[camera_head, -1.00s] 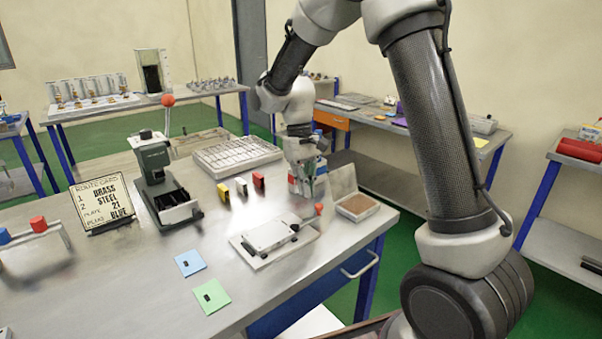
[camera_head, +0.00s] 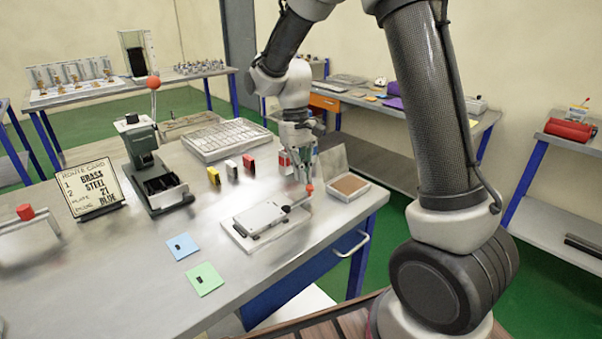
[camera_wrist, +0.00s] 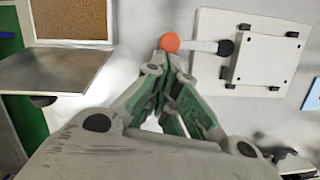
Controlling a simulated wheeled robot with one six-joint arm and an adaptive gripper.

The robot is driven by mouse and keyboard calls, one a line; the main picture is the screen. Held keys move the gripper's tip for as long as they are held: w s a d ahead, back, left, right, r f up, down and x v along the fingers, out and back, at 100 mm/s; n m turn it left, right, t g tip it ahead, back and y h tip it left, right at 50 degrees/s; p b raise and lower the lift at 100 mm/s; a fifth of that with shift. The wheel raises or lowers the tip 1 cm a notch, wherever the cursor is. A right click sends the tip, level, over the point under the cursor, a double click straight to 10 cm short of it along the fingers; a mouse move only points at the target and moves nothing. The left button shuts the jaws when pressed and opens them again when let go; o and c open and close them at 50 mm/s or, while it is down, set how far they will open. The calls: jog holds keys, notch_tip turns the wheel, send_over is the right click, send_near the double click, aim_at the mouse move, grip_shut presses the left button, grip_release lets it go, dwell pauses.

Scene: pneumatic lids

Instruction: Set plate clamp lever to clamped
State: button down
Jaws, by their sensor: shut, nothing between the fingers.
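The plate clamp is a pale base (camera_head: 240,236) with a light plate (camera_head: 262,221) on it, on the bench's front right. Its lever (camera_wrist: 200,45) runs from a dark pivot (camera_wrist: 226,47) to an orange-red ball knob (camera_wrist: 170,42) and points away from the plate. The knob also shows in the head view (camera_head: 309,188). My gripper (camera_head: 306,180) points down at the knob. In the wrist view its closed fingertips (camera_wrist: 167,60) are right at the knob, with nothing between them. I cannot tell whether they touch it.
An open box with a brown pad (camera_head: 349,185) stands right of the lever. Yellow, white and red blocks (camera_head: 231,168) and a slotted tray (camera_head: 225,139) lie behind. A green press (camera_head: 143,150) with a tall red-knobbed lever stands left. Blue and green cards (camera_head: 205,279) lie in front.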

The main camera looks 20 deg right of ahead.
jog(key=shift+s+d+m, duration=0.2)
jog(key=shift+m, duration=0.1)
jog(key=s+m, duration=0.1)
jog(key=s+d+m, duration=0.1)
jog(key=m, duration=0.1)
jog(key=shift+d+y, duration=0.25)
jog(key=shift+y, duration=0.15)
jog(key=s+m, duration=0.2)
jog(key=shift+s+d+m+y, duration=0.1)
jog(key=shift+d+m+y, duration=0.2)
jog(key=shift+d, duration=0.1)
jog(key=shift+s+d+m, duration=0.1)
jog(key=shift+s+m, duration=0.6)
jog(key=shift+m, duration=0.2)
jog(key=s+m, duration=0.2)
jog(key=m, duration=0.1)
jog(key=shift+s+t+y, duration=0.2)
jog(key=shift+t+y, duration=0.2)
jog(key=shift+s, duration=0.2)
jog(key=shift+s+a, duration=0.25)
jog(key=shift+s, duration=0.25)
